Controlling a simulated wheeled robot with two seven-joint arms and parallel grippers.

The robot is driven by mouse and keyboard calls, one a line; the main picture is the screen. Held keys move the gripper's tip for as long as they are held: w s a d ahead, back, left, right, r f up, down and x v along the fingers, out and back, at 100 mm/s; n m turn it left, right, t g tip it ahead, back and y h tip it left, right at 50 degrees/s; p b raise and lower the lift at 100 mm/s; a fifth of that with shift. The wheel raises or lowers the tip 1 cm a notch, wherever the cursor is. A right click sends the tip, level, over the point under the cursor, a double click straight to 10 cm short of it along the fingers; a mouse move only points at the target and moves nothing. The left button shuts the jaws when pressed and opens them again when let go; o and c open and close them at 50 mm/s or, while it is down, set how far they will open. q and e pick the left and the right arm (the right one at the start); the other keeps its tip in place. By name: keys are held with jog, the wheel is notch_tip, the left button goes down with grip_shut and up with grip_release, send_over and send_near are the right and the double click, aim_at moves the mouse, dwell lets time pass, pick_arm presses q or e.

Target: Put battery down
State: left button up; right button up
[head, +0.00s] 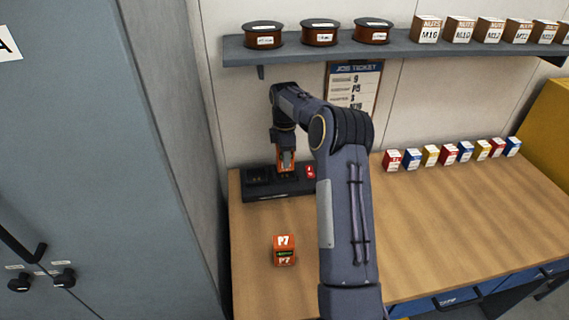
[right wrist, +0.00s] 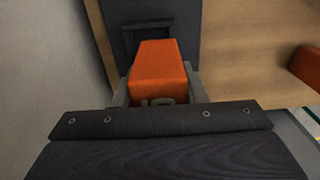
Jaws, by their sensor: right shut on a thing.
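My right gripper (head: 286,155) is shut on an orange battery (head: 287,166) over the black charger (head: 290,190) at the back left of the bench. In the right wrist view the same battery (right wrist: 158,70) sits between the two grey fingers, with the dark charger (right wrist: 155,20) beyond it. I cannot tell whether the battery touches the charger. A second orange battery marked P7 (head: 285,250) stands on the bench in front of the charger. My left gripper is not in view.
The wooden bench (head: 450,230) is clear in its middle. Several small coloured boxes (head: 447,154) line its back right. A shelf (head: 400,48) with spools and nut boxes hangs above, with a job ticket (head: 355,82) below it. A grey cabinet (head: 90,150) stands at the left.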

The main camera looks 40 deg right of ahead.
jog(key=shift+w+d+f, duration=0.4)
jog(key=shift+w+f, duration=0.1)
jog(key=shift+f, duration=0.25)
notch_tip(320, 180, down, 3)
jog(key=b, duration=0.2)
jog(key=shift+f+b, duration=0.1)
jog(key=shift+b, duration=0.3)
jog(key=shift+r, duration=0.2)
jog(key=shift+f, duration=0.3)
jog(key=o, duration=1.2)
jog(key=shift+s+a, duration=0.1)
notch_tip(320, 180, up, 8)
jog(key=p, duration=0.5)
